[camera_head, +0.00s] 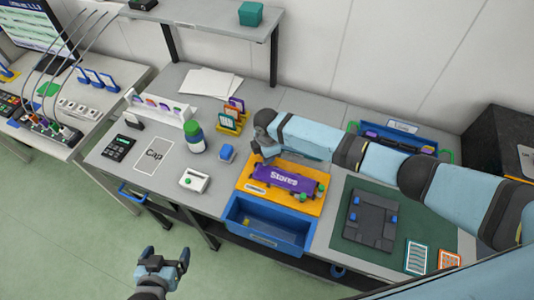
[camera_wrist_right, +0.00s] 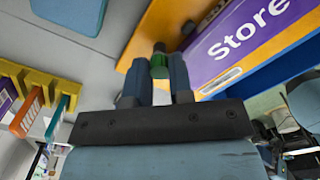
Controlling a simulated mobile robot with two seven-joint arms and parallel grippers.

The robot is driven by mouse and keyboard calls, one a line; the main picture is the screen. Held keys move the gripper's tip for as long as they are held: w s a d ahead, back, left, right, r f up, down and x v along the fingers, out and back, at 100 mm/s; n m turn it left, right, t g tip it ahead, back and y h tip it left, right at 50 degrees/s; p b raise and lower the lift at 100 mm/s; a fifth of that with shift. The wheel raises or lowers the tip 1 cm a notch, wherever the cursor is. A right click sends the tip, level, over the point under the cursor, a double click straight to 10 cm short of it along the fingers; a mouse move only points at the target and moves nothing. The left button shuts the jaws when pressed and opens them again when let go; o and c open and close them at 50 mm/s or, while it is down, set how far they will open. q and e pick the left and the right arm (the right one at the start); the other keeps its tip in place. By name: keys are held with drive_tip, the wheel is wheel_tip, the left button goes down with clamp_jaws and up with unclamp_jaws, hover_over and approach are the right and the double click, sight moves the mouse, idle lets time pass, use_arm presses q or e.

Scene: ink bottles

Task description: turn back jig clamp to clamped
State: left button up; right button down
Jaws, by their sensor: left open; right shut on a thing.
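An orange jig board (camera_head: 250,197) lies on the grey table and carries a purple block marked "Stores" (camera_head: 285,178). My right gripper (camera_head: 264,158) reaches down at the board's back left end, its fingers partly hidden by the wrist. In the right wrist view, its two fingers (camera_wrist_right: 160,82) are shut on a small green clamp knob (camera_wrist_right: 159,68) with a dark tip, beside the purple block (camera_wrist_right: 245,45). More green knobs (camera_head: 302,197) show at the board's front right. Whether the held clamp is turned across the block cannot be told. My left gripper (camera_head: 162,262) is open and empty, off the table's front.
A blue bin (camera_head: 265,232) sits in front of the jig. A blue block (camera_head: 227,153), green-capped bottle (camera_head: 195,139) and white button box (camera_head: 194,180) stand left. A green mat with a dark fixture (camera_head: 372,218) lies right. Upright cards (camera_head: 231,118) stand behind the gripper.

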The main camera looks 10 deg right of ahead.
drive_tip(key=c, duration=1.2)
unclamp_jaws()
drive_tip(key=shift+w, duration=0.1)
drive_tip(key=shift+o, duration=0.9)
use_arm(q)
drive_tip(key=shift+s+f, duration=0.1)
drive_tip(key=shift+s, duration=0.2)
drive_tip(key=shift+w+f+b, duration=0.15)
drive_tip(key=shift+f+b, duration=0.4)
drive_tip(key=shift+b, duration=0.4)
use_arm(e)
wheel_tip(320, 180, up, 14)
